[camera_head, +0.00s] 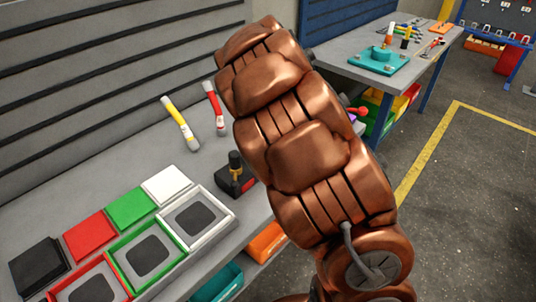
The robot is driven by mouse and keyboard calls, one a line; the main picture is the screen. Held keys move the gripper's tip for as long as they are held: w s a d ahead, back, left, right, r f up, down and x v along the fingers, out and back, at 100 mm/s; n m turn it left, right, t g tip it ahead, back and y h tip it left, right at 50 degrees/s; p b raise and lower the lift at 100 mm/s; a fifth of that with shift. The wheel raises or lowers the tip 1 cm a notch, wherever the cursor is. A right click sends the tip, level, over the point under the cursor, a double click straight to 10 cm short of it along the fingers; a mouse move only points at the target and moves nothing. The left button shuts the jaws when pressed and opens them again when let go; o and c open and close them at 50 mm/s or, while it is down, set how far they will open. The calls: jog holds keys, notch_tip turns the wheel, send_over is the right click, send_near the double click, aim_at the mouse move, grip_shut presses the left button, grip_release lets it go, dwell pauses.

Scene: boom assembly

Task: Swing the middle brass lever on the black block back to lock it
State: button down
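A black block (226,187) sits on the grey workbench (205,165), just left of my copper-coloured arm. A brass piece (235,176) with a black upright knob (235,160) stands on it, and a red patch shows on its right side. My arm covers the area right of the block, so part of the block may be hidden. I cannot make out separate levers or tell which is the middle one. My gripper is not visible; the arm's links fill the centre of the view.
Left of the block stand a white-rimmed tray (229,209), a green-rimmed tray (181,247) and coloured lids. Another bench (345,65) holds a teal fixture (380,62). Open floor lies right.

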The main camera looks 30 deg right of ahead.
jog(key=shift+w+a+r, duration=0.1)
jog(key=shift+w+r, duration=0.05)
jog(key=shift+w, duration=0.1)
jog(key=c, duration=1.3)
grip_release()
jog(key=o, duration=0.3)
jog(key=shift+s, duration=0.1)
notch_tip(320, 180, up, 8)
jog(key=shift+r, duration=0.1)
